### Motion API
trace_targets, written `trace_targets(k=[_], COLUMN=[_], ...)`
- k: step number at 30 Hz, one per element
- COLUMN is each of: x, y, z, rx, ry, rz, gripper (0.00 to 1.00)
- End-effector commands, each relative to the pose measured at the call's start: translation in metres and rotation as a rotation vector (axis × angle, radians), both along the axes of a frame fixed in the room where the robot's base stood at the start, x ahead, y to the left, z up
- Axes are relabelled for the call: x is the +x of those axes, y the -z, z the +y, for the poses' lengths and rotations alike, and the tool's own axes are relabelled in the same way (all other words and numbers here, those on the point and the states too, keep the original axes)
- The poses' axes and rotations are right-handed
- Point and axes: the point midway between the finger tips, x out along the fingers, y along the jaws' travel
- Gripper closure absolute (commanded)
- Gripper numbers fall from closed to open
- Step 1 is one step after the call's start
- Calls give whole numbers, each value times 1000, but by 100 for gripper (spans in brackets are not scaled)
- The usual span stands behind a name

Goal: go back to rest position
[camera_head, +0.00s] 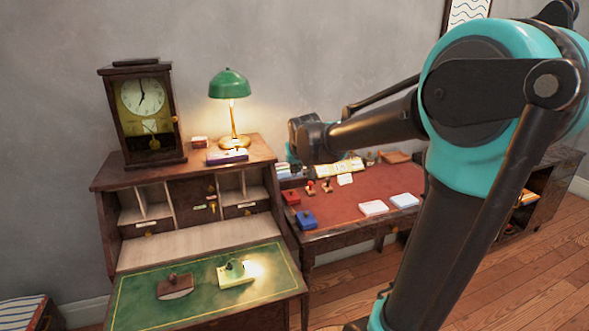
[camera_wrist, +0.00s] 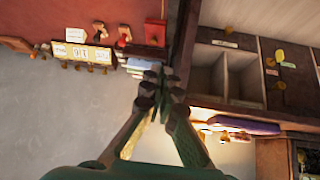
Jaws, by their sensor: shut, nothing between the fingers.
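My gripper (camera_wrist: 160,76) is shut with its fingertips together and nothing between them, as the wrist view shows. In the head view my arm reaches left from the right side, and its end (camera_head: 292,160) hangs over the back left of the red-topped desk (camera_head: 345,208), close to the right side of the writing cabinet (camera_head: 190,172). Most of the gripper is hidden there by the wrist. The wrist view is turned over, with the red desk top (camera_wrist: 50,20) at upper left and the cabinet's compartments (camera_wrist: 245,75) at right.
A green lamp (camera_head: 230,85) and a clock (camera_head: 140,112) stand on the cabinet. A stamp-like block (camera_head: 175,287) and a pale block (camera_head: 236,274) lie on its green leaf. Red and blue boxes (camera_head: 306,219) and white pads (camera_head: 373,208) lie on the desk. Floor (camera_head: 535,270) is open at right.

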Motion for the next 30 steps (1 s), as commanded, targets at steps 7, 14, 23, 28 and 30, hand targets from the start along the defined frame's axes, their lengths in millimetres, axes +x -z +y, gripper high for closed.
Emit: trace_targets(k=[7, 14, 23, 28, 30], x=[-50, -169, -269, -276, -276], y=[38, 118, 179, 183, 183], z=[-39, -97, -121, -122, -122], rx=[-8, -5, 13, 15, 15], ry=[37, 95, 126, 127, 127], rz=[63, 199, 307, 315, 315], gripper=[100, 100, 100, 100, 100])
